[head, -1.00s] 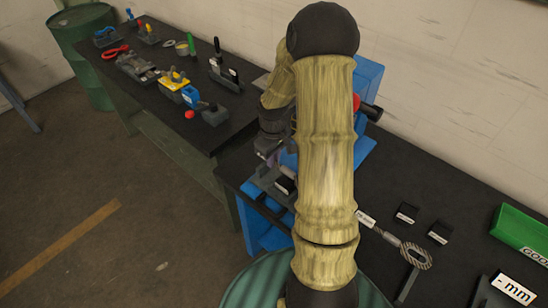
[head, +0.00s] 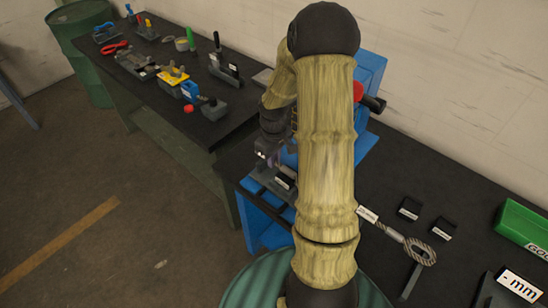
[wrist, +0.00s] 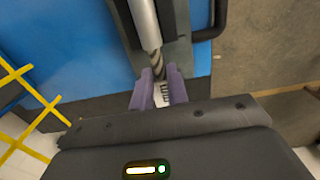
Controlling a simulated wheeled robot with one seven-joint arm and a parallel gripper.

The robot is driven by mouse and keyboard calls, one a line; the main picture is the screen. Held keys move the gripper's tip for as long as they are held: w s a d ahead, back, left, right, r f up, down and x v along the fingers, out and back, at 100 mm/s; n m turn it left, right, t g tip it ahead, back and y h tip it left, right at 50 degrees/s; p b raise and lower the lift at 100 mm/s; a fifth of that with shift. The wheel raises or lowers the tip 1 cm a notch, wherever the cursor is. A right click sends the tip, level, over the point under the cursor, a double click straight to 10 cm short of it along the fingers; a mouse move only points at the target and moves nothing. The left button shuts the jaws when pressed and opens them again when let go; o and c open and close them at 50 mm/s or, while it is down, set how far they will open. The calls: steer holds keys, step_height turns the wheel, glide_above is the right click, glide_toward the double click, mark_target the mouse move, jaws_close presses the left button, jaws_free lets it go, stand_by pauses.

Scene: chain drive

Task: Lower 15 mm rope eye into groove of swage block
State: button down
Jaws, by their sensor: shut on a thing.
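In the wrist view, my gripper (wrist: 160,91) is shut, its two purple fingers around a white label with dark print (wrist: 162,96). A short length of twisted rope (wrist: 157,65) runs from the fingers to a bright metal sleeve (wrist: 145,24). The sleeve lies over a grey block (wrist: 178,48), which I take for the swage block, on a blue surface. I cannot tell whether the sleeve sits in a groove or above it. The rope's loop is not visible. In the head view, my arm hides most of this area.
A blue press (head: 368,75) stands behind my arm. Tools fill the left bench.

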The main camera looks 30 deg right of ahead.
steer(key=c, duration=1.3)
jaws_free()
steer(key=shift+w, duration=0.1)
step_height(320, 180, up, 17)
steer(key=b, duration=0.1)
steer(key=shift+r, duration=0.15)
steer(key=shift+a, duration=0.1)
